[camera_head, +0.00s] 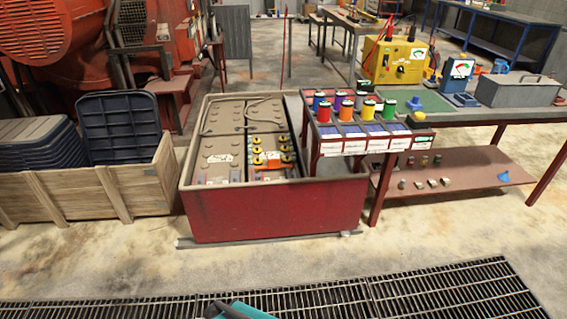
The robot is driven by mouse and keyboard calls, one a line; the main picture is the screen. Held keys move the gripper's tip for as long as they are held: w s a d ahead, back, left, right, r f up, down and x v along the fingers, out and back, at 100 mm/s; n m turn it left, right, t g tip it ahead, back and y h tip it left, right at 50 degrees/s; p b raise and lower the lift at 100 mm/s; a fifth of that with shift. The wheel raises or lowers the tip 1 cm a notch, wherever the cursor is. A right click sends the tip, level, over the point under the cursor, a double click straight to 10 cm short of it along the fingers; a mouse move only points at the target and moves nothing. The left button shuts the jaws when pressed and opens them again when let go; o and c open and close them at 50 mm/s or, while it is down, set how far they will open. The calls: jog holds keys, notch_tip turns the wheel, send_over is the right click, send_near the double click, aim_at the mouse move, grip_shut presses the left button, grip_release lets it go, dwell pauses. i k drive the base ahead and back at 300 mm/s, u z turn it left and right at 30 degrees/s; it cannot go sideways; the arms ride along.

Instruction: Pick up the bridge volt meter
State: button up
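A blue meter with a white dial (460,70) stands upright on the right-hand workbench (490,117). It looks like the volt meter, though I cannot read its label. My gripper cannot be made out; only a teal and dark part shows at the bottom edge, far from the meter.
A grey lidded toolbox (517,91) stands just right of the meter. A rack of coloured spools (345,130) is on the bench's left. A red-sided battery crate (275,212) and a wooden crate (85,196) stand left. Floor in front is clear, with a grating (420,292).

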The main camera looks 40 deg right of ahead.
aim_at(274, 161)
jog(key=u, duration=0.05)
jog(key=i, duration=1)
jog(key=z, duration=0.1)
